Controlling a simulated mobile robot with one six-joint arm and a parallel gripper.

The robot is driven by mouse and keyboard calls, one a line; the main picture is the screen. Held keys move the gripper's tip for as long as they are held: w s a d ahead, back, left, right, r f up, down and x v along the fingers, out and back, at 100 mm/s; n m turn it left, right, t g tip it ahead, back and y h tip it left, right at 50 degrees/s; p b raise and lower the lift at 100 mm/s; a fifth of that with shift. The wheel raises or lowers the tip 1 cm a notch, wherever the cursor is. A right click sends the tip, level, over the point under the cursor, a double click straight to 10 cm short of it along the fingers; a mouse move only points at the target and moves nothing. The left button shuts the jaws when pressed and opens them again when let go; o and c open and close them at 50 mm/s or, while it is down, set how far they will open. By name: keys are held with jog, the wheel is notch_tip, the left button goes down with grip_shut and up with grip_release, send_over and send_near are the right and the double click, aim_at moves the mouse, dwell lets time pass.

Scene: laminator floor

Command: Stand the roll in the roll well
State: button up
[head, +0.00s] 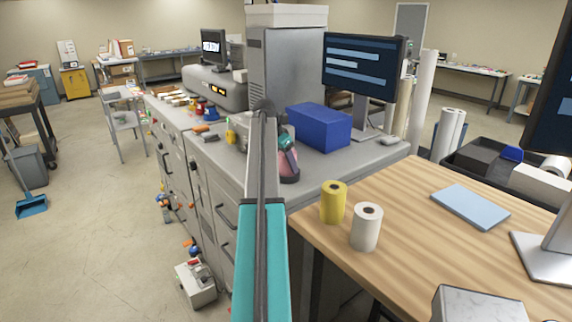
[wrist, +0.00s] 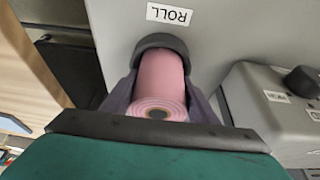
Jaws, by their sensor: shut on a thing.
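The pink roll (wrist: 162,72) is between the dark fingers of my gripper (wrist: 161,92) in the wrist view, with its near end and dark core hole facing the camera. My gripper is shut on it. The roll well's dark curved rim (wrist: 158,41) arches around the roll's far end, beside a ROLL label (wrist: 169,14). Whether the roll rests on the well's floor is hidden. In the head view the pink roll (head: 288,158) shows partly behind my arm, over the grey machine counter.
A blue box (head: 319,127) stands on the counter just behind the roll. A yellow roll (head: 333,202) and a white roll (head: 366,227) stand on the wooden table (head: 420,240) at right. A grey unit with a dark knob (wrist: 301,82) is right of the well.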

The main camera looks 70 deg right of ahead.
jog(key=shift+a+f, duration=0.15)
jog(key=shift+f, duration=0.2)
jog(key=o, duration=1.3)
jog(key=shift+f, duration=0.2)
jog(key=shift+s+r, duration=0.1)
jog(key=shift+r, duration=0.75)
jog(key=b+v, duration=0.3)
jog(key=v, duration=0.9)
